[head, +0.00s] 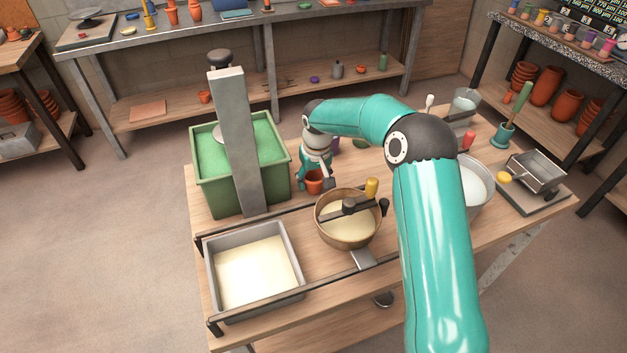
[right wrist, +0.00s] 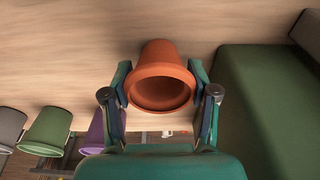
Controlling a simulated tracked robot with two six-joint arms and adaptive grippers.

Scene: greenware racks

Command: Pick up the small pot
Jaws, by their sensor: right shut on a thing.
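The small pot (head: 314,184) is orange-brown terracotta with a thick rim. In the head view it stands on the wooden table between the green tub and the round wooden bowl. In the right wrist view the pot (right wrist: 161,80) sits between the two fingers, its open mouth facing the camera. My right gripper (head: 316,172) reaches down over the pot and is shut on it. In the right wrist view the fingers of the gripper (right wrist: 160,95) press on both sides of the pot near its rim. I cannot tell whether the pot still touches the table. My left gripper does not show.
A green tub (head: 203,177) with a grey post (head: 238,150) stands left of the pot. A round bowl (head: 325,223) and a grey tray of cream liquid (head: 301,272) are nearer. A green pot (right wrist: 47,128) and a purple pot (right wrist: 95,132) stand close by.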

